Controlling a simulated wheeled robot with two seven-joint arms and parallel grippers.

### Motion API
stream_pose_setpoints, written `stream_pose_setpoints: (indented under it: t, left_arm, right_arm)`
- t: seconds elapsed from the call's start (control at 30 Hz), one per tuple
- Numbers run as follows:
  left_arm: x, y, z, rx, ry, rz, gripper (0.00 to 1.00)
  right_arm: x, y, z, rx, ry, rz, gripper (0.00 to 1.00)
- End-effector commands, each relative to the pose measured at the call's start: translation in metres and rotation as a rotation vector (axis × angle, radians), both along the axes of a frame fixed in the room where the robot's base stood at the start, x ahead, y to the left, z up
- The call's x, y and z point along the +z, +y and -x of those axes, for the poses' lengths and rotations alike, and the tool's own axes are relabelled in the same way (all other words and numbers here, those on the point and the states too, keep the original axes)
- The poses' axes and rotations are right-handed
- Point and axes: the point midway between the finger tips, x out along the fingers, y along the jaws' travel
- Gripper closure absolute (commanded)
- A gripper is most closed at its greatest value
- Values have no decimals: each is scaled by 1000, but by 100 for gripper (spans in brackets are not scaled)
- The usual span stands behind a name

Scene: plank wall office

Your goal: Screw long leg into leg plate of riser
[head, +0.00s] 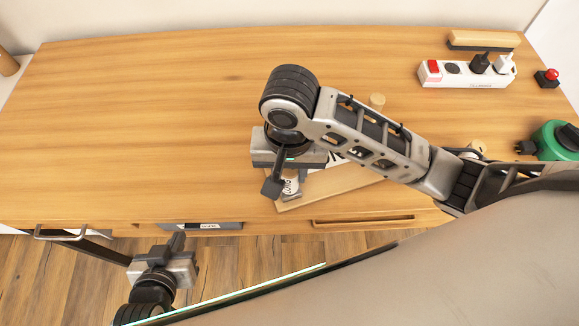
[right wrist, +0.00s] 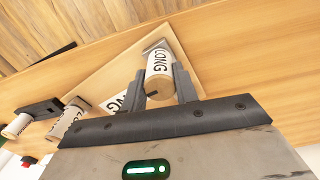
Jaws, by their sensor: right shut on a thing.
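My right gripper (head: 280,182) is shut on a light wooden leg labelled LONG (right wrist: 160,62), which also shows below the jaws in the head view (head: 291,187). The leg's far end meets a metallic leg plate (right wrist: 155,44) at the corner of the riser (right wrist: 100,72), a pale board lying on the table. Whether the thread is engaged cannot be seen. The riser (head: 322,190) is partly hidden by my right arm in the head view. My left gripper (head: 172,250) hangs before the table's front edge, away from the riser; its jaw opening is unclear.
Other labelled pieces (right wrist: 68,118) lie beyond the gripper. A power strip (head: 455,78), a wooden-backed block (head: 483,40), a red button (head: 547,77) and a green round tool (head: 553,141) stand at the right. The table's left half (head: 140,120) is clear.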

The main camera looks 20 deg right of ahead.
Motion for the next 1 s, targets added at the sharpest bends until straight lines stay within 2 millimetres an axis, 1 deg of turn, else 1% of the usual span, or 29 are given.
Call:
stream_pose_setpoints:
  t: [0.2, 0.3, 0.4, 0.67, 0.77, 0.9, 1.0]
  left_arm:
    - [0, 0, 0, 0, 0, 0, 100]
    - [0, 0, 0, 0, 0, 0, 100]
    - [0, 0, 0, 0, 0, 0, 100]
    - [0, 0, 0, 0, 0, 0, 100]
    - [0, 0, 0, 0, 0, 0, 100]
    - [0, 0, 0, 0, 0, 0, 100]
    - [0, 0, 0, 0, 0, 0, 100]
  right_arm:
    - [0, -1, 0, -283, 1, 2, 100]
    - [0, -1, 0, -388, 1, 2, 100]
    - [0, -1, 0, -429, 1, 2, 100]
    - [0, 0, 0, -442, 1, 2, 100]
    - [-1, 0, 0, -545, 1, 2, 100]
    - [-1, 0, 0, -750, 1, 2, 100]
    - [-1, 0, 0, -842, 1, 2, 100]
